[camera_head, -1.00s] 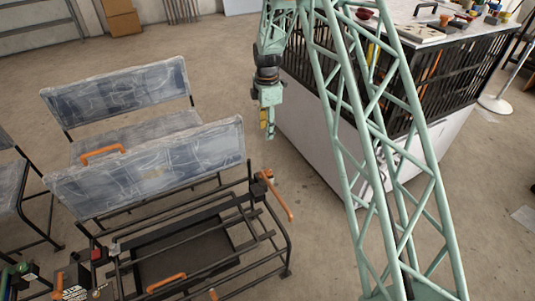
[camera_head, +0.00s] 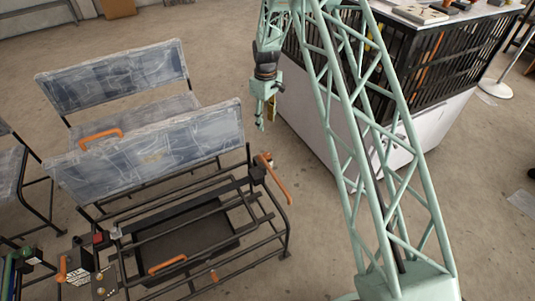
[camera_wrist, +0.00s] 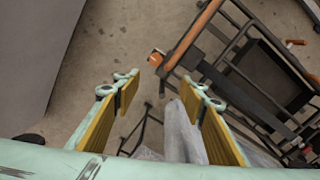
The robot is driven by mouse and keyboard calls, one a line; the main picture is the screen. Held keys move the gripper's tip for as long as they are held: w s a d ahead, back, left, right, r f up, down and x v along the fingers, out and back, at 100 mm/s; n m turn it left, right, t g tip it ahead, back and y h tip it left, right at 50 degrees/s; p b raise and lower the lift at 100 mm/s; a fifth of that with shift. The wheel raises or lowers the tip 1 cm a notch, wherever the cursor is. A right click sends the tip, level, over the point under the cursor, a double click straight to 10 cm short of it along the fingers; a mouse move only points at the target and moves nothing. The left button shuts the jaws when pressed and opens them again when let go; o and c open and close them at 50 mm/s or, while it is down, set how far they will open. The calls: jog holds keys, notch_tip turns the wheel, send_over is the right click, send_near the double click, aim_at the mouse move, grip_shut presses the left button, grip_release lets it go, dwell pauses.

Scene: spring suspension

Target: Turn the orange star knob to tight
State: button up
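A small orange knob-like part (camera_head: 265,158) sits at the upper right corner of the black tube frame (camera_head: 285,240), beside a long orange lever (camera_head: 278,185). It is too small to make out a star shape or any tight marking. In the wrist view the orange part (camera_wrist: 156,60) shows beyond my fingertips, near the orange lever (camera_wrist: 197,27). My gripper (camera_head: 263,122) hangs above and behind that corner, apart from it. In the wrist view my gripper (camera_wrist: 166,88) is open, with two yellow-padded fingers spread and nothing between them.
A padded blue-grey seat back (camera_head: 150,145) with an orange handle (camera_head: 100,138) stands left of my gripper. Another orange handle (camera_head: 167,261) lies low on the frame. A white cabinet with a black grille (camera_head: 440,75) stands to the right. Bare floor lies between cabinet and frame.

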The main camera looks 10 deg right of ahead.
notch_tip(320, 180, down, 3)
jog(key=m, duration=1.5)
send_over(267, 154)
notch_tip(267, 154, down, 7)
jog(key=shift+s+f, duration=0.15)
jog(key=shift+f, duration=0.1)
jog(key=shift+f+b, duration=1.05)
jog(key=shift+f, duration=5.75)
jog(key=shift+c, duration=0.5)
jog(key=c, duration=0.7)
